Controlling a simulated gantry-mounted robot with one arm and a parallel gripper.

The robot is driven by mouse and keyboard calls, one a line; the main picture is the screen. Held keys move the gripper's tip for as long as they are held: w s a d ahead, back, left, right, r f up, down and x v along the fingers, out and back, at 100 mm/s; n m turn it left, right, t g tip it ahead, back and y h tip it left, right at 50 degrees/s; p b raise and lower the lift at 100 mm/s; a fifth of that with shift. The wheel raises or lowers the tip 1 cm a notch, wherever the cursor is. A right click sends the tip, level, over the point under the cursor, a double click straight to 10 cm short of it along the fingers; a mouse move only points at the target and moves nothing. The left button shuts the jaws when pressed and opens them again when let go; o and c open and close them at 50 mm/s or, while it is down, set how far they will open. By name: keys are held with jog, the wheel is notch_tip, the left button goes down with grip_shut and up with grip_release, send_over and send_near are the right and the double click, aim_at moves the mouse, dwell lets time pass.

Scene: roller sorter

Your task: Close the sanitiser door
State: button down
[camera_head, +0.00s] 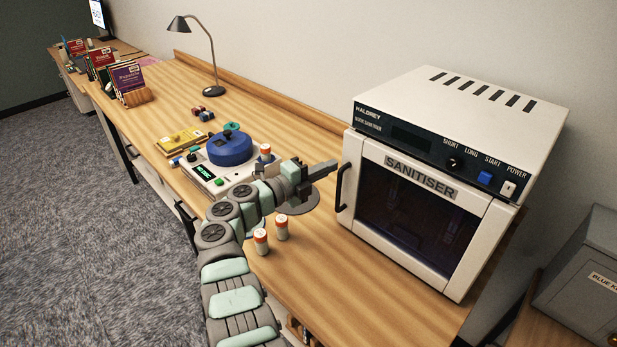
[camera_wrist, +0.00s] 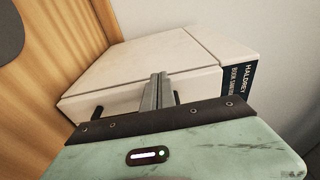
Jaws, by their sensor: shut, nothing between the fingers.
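The sanitiser (camera_head: 478,113) is a white box with a dark control panel, on the right of the bench. Its door (camera_head: 357,225) has a dark window and looks flush or nearly flush with the front; I cannot tell whether a slight gap remains. The black handle (camera_head: 341,187) is on the door's left edge. My gripper (camera_head: 328,168) is shut and empty, with its tips close to the handle's upper part; contact cannot be told.
Two orange-and-white bottles (camera_head: 282,229) stand on the bench below my arm. A device with a blue round top (camera_head: 229,146) is left of my gripper. A desk lamp (camera_head: 205,50) and book racks (camera_head: 133,85) stand farther back. A grey box (camera_head: 585,285) is at lower right.

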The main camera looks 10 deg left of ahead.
jog(key=shift+w+d, duration=0.4)
jog(key=shift+w, duration=0.25)
